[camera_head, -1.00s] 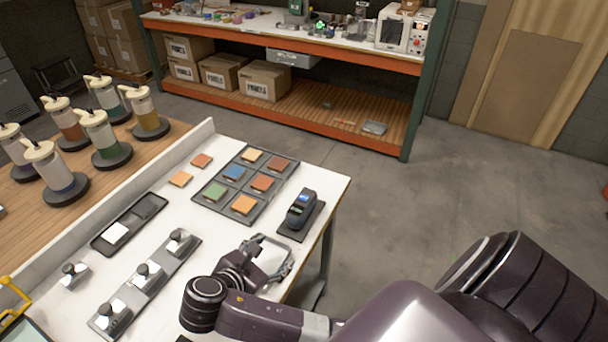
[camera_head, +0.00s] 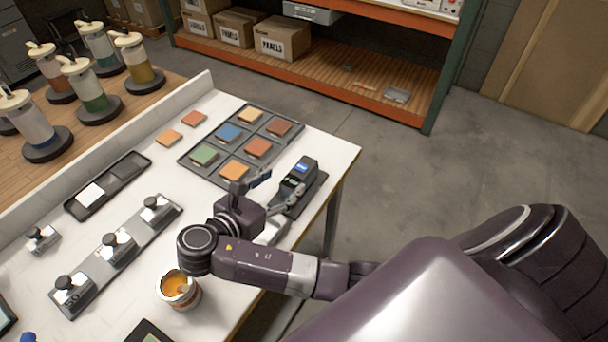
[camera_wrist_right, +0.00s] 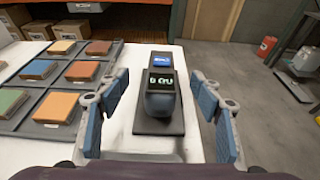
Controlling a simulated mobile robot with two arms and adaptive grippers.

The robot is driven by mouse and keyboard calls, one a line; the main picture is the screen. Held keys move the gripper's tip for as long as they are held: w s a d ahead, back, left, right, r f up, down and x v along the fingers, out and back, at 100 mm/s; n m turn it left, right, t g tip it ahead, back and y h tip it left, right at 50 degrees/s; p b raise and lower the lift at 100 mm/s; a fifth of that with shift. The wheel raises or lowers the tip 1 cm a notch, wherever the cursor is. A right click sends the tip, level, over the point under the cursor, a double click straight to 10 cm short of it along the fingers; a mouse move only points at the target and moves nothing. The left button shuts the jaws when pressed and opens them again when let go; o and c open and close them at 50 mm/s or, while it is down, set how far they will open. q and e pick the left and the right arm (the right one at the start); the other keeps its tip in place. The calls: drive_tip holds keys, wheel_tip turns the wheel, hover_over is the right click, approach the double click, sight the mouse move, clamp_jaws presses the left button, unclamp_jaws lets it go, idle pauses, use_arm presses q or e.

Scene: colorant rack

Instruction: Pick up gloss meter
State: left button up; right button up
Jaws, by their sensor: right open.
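The gloss meter (camera_head: 299,174) is a dark, rounded device with a blue screen and a green readout. It stands on a dark base plate near the table's right edge. It also shows in the right wrist view (camera_wrist_right: 160,95), upright and centred ahead of the fingers. My right gripper (camera_head: 277,190) is open and empty, just in front of the meter. In the right wrist view its blue-padded fingers (camera_wrist_right: 160,120) are spread to either side, with the meter between and slightly beyond them. No contact shows. My left gripper is not in view.
A dark tray (camera_head: 186,160) of coloured tiles lies left of the meter. A holder (camera_head: 130,243) with several knobbed blocks and an open orange can (camera_head: 179,290) are nearer. Pump bottles (camera_head: 92,92) stand on the wooden surface at left. Floor is clear right of the table.

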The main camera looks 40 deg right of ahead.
sight(299, 170)
drive_tip(key=x, duration=0.2)
drive_tip(key=shift+w+d+f, duration=0.1)
drive_tip(key=shift+d+f, duration=0.1)
drive_tip(key=shift+d, duration=0.1)
drive_tip(key=p+x, duration=0.2)
drive_tip(key=x, duration=0.3)
drive_tip(key=shift+d, duration=0.2)
drive_tip(key=shift+d+f, duration=0.1)
drive_tip(key=shift+d, duration=0.1)
drive_tip(key=shift+a, duration=0.1)
drive_tip(key=shift+c, duration=0.6)
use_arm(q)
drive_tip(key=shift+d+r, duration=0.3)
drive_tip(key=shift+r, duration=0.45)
use_arm(e)
clamp_jaws()
